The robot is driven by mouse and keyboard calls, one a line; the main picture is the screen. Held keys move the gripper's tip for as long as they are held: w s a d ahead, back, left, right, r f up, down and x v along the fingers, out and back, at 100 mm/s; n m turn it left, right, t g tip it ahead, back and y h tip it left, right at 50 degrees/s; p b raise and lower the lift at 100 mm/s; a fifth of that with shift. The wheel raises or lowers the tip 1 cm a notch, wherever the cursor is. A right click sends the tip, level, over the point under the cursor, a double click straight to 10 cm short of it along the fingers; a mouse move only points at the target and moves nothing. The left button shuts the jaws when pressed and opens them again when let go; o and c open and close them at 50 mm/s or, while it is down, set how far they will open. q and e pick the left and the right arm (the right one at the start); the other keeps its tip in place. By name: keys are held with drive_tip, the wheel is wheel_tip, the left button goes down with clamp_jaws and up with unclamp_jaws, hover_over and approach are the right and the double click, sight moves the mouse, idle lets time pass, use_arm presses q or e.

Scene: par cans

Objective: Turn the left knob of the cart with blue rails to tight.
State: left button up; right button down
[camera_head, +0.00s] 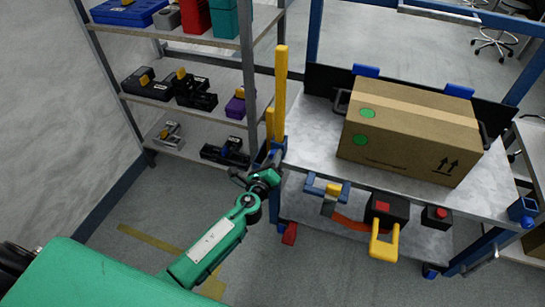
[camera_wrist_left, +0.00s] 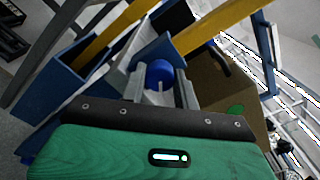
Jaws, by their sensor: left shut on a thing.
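The cart (camera_head: 497,185) has blue rails and a grey metal top. Its left knob is blue and sits at the front left corner post, largely hidden by my gripper in the head view. In the left wrist view the blue knob (camera_wrist_left: 158,72) shows between the two grey fingers. My left gripper (camera_head: 262,163) is at this corner; in the left wrist view its fingers (camera_wrist_left: 160,88) are shut on the knob from both sides. A thin pale mark or lever shows on the knob's face, but its setting cannot be told. The right blue knob (camera_head: 522,209) is at the front right corner.
A cardboard box (camera_head: 410,130) with green dots stands on the cart top. Yellow upright bars (camera_head: 281,85) rise beside the left corner. A shelf rack (camera_head: 190,120) with tools and cases stands behind on the left.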

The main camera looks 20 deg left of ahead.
use_arm(q)
drive_tip(key=shift+f+m+p, duration=0.1)
drive_tip(key=shift+m+p, duration=2)
drive_tip(key=shift+m, duration=2.9)
use_arm(e)
wheel_tip(320, 180, down, 10)
drive_tip(key=w+g, duration=0.1)
drive_tip(key=shift+w+a, duration=0.15)
drive_tip(key=shift+a, duration=0.1)
use_arm(q)
drive_tip(key=o, duration=1)
drive_tip(key=shift+s, duration=0.15)
